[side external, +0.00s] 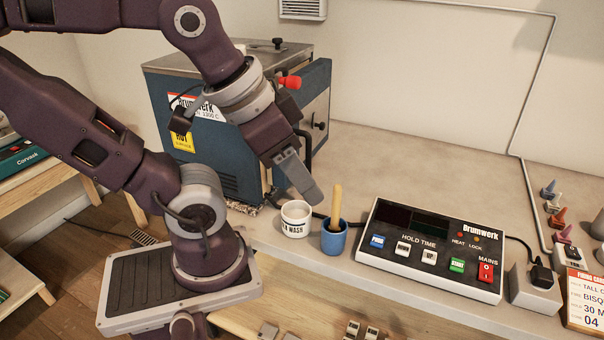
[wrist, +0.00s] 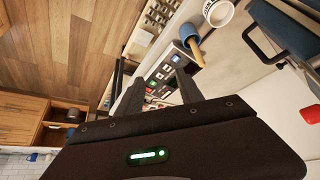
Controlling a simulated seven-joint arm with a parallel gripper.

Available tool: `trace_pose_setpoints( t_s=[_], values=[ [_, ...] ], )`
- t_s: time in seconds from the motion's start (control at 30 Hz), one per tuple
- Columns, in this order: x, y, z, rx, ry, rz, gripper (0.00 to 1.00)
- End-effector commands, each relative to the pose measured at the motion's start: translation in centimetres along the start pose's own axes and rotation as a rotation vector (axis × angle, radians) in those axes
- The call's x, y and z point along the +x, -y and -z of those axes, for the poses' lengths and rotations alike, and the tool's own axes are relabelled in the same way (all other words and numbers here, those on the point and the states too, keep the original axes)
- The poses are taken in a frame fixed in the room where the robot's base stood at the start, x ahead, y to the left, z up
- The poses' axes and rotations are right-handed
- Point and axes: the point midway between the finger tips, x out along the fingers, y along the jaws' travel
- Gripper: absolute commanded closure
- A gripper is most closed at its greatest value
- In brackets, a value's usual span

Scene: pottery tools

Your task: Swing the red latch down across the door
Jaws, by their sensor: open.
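The red latch (side external: 290,82) shows as a red-ended piece near the top of the kiln (side external: 215,155), beside my wrist in the side view; a red end also shows at the right edge of the wrist view (wrist: 311,113). The blue-edged kiln door (side external: 319,95) is at the kiln's right, partly hidden by my arm. I cannot tell whether it is fully closed. My gripper (side external: 298,176) points down in front of the kiln, below and apart from the latch, above the white cup. In the wrist view its fingers (wrist: 152,84) are spread, with nothing held between them.
A white cup (side external: 295,224) and a blue cup (side external: 334,238) holding a wooden-handled tool stand below my gripper. A control box (side external: 432,250) with buttons lies right of them. The counter (side external: 400,160) behind the box is clear.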

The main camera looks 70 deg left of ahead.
Motion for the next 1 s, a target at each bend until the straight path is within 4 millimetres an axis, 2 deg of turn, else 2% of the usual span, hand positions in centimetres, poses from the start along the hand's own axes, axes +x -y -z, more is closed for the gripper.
trace_pose_setpoints(
  t_s=[0.03,0.1,0.17,0.2,0.33,0.4,0.43,0.57,0.9,1.0],
  values=[
    [0.0,0.0,-0.1,0.004,-0.001,0.001,0.64],
    [-1.3,0.9,0.8,0.113,-0.01,0.048,0.78],
    [-3.8,2.6,2.0,0.311,-0.01,0.148,0.9],
    [-6.0,4.1,2.8,0.454,0.002,0.233,0.97],
    [-12.7,8.2,3.9,0.76,0.095,0.469,1.0],
    [-14.8,9.3,3.9,0.831,0.139,0.533,1.0],
    [-15.3,9.6,3.9,0.846,0.15,0.549,1.0],
    [-14.4,10.6,3.9,0.861,0.166,0.557,1.0],
    [-8.0,14.3,4.5,0.859,0.164,0.552,1.0],
    [-6.6,15.5,5.0,0.858,0.163,0.551,1.0]
  ],
)
